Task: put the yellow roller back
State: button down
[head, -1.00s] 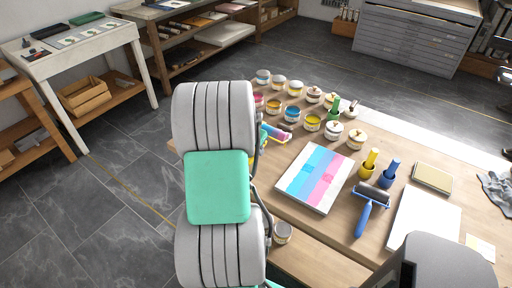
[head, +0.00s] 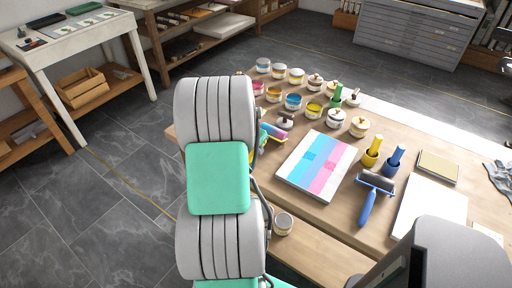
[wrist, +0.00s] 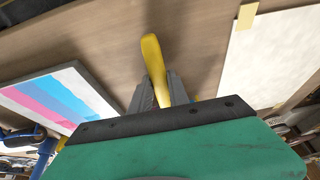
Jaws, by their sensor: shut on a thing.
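In the wrist view my gripper (wrist: 160,88) is shut on a yellow handle (wrist: 152,52), which I take to be the yellow roller's. The handle sticks out between the fingers over bare wood. Its other end, with any roller head, is hidden behind the green and black part in front of the camera. In the head view my gripper is hidden by my arm. A blue-handled roller (head: 368,203) with a dark cylinder lies on the workbench (head: 338,222). Beyond it stand a yellow upright piece (head: 371,155) and a blue one (head: 391,163).
A block with a cyan and pink print (head: 300,180) lies left of the blue roller. A white sheet (head: 430,208) lies to the right. Several ink jars (head: 293,101) stand in rows at the back left. A lone jar (head: 283,224) stands near the front.

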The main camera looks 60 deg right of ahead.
jog(key=c, duration=1.2)
grip_release()
jog(key=shift+o, duration=0.2)
jog(key=v, duration=0.7)
jog(key=shift+a+r, duration=0.15)
jog(key=shift+r, duration=0.2)
jog(key=shift+a+f+n, duration=0.1)
jog(key=shift+a+n, duration=0.25)
jog(key=shift+n, duration=0.45)
jog(key=s+a+f+n+y, duration=0.1)
jog(key=a+f+n+y, duration=0.15)
jog(key=a, duration=0.55)
jog(key=a+f+n+y, duration=0.2)
jog(key=a+n, duration=0.2)
jog(key=a, duration=0.4)
jog(key=w+a+r+n+t+p, duration=0.1)
jog(key=w+a+r+n, duration=0.2)
jog(key=a, duration=0.6)
jog(key=w+a+r+n+t+p, duration=0.1)
jog(key=w+a+r+n, duration=0.3)
jog(key=a, duration=0.6)
jog(key=w+a+r+n+t+p, duration=0.1)
jog(key=w+a+r+n+p, duration=0.1)
jog(key=a+r, duration=0.5)
jog(key=w+a+n, duration=0.1)
jog(key=a+n, duration=0.1)
jog(key=shift+w+a+r+t, duration=0.15)
jog(key=shift+a+r+t, duration=0.05)
jog(key=shift+a+t, duration=0.2)
